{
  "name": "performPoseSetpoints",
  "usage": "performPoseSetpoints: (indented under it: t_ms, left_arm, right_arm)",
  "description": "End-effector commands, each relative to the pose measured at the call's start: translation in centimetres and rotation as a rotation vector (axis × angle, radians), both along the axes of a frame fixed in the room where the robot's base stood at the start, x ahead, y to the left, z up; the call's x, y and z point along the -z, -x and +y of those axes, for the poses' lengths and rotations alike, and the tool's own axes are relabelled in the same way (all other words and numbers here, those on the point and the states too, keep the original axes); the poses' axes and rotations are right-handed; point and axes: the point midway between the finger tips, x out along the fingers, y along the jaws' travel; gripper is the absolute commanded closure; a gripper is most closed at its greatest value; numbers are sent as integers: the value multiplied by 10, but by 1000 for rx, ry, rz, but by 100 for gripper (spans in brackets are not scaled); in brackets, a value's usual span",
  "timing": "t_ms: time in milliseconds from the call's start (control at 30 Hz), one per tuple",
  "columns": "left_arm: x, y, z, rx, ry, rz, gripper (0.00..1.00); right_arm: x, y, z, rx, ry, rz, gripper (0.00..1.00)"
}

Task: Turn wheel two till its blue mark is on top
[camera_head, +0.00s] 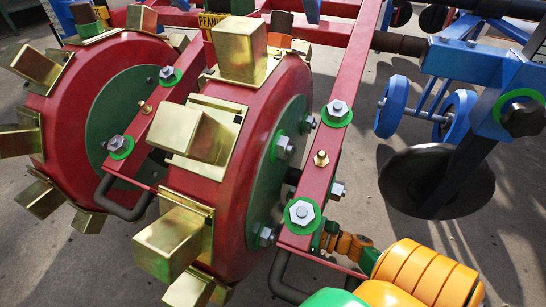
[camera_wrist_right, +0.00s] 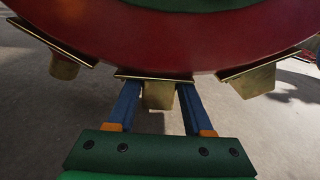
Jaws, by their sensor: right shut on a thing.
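Two red wheels with green hub discs and gold punches around their rims show in the head view: one at left (camera_head: 65,115) and one in the middle (camera_head: 240,165). Which is wheel two is not labelled. No blue mark is plainly visible on either rim; an orange patch shows at the middle wheel's top. My right gripper (camera_wrist_right: 158,92) is shut on a gold punch (camera_wrist_right: 158,98), one blue finger on each side, at the wheel's rim (camera_wrist_right: 170,45). In the head view its fingers are hidden behind the frame and wheel. My left gripper is not in view.
Red frame bars (camera_head: 335,125) with bolts and green washers run along the middle wheel. Dark bent handles (camera_head: 118,205) hang from the frame. Blue machine parts (camera_head: 480,75) and a dark disc (camera_head: 437,180) stand at right. Grey ground lies below.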

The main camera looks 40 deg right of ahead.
Motion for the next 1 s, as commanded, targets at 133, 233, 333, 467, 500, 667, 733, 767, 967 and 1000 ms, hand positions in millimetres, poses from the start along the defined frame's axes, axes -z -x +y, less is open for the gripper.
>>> performPoseSetpoints:
  t_ms: [133,233,333,467,500,667,733,767,967,1000]
  left_arm:
    - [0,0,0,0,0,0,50]
    - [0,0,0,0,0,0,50]
    - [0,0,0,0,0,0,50]
    - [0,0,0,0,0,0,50]
    - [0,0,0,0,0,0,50]
    - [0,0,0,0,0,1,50]
    - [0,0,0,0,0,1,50]
    - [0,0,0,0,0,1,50]
    - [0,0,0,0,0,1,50]
    - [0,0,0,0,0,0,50]
  right_arm:
    - [-4,-10,-20,2,90,-46,100]
    - [-8,-17,-32,2,150,-78,100]
    - [-12,-22,-43,1,205,-106,100]
    - [-17,-28,-54,1,263,-136,100]
    - [-19,-29,-57,1,277,-144,100]
    - [-23,-34,-65,1,320,-166,100]
    - [-25,-35,-67,0,331,-172,100]
    - [-25,-35,-67,0,334,-174,100]
    - [-26,-35,-69,0,342,-177,100]
    - [-26,-35,-69,0,342,-177,100]
